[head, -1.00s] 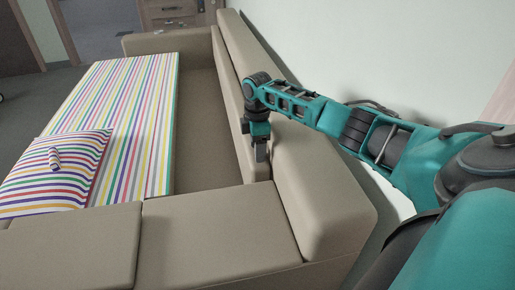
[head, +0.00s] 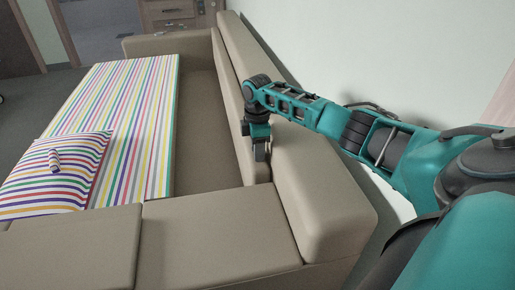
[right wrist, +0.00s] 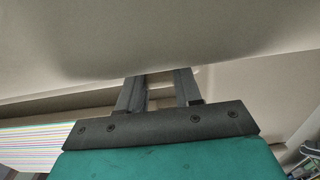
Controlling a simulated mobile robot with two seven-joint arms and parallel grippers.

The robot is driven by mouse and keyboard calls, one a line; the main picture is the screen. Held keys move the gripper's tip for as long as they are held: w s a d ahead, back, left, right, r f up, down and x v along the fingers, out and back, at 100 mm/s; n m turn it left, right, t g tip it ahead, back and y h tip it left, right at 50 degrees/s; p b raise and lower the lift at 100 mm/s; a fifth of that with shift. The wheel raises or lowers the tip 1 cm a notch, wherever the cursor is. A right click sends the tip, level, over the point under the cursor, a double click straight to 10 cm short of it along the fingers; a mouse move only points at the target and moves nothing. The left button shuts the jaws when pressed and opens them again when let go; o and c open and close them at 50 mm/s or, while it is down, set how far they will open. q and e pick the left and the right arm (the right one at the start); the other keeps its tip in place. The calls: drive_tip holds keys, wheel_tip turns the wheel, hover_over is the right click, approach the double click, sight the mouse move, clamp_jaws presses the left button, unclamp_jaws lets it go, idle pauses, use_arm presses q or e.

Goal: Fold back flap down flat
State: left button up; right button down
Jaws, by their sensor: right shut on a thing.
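The back flap (head: 231,100) is a long beige padded panel along the back of the sofa bed, standing upright beside the striped mattress area. My right gripper (head: 260,154) points down at the near end of the flap, beside the thick near section of the backrest. It is shut on the flap's edge. In the right wrist view the two dark fingers (right wrist: 160,88) reach up to a broad beige padded surface (right wrist: 150,35), and their tips are partly hidden by it. My left gripper is not in view.
Beige seat blocks (head: 210,235) fill the front. A pale wall (head: 380,50) stands close behind the backrest.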

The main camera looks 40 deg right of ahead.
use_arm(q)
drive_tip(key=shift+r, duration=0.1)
use_arm(e)
drive_tip(key=shift+a, duration=0.1)
drive_tip(key=shift+w+a+r+p, duration=0.15)
drive_tip(key=shift+w+a+p, duration=0.25)
drive_tip(key=shift+a, duration=0.4)
use_arm(q)
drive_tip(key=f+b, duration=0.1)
drive_tip(key=b, duration=0.1)
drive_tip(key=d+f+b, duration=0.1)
drive_tip(key=b, duration=0.2)
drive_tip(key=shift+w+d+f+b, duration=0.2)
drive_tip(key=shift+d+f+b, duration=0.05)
drive_tip(key=shift+b, duration=0.05)
use_arm(e)
drive_tip(key=w+a+f, duration=0.2)
drive_tip(key=w+a, duration=0.2)
drive_tip(key=a, duration=0.3)
drive_tip(key=w+a+f, duration=0.2)
drive_tip(key=w+a, duration=0.2)
drive_tip(key=a, duration=0.3)
drive_tip(key=shift+a, duration=0.2)
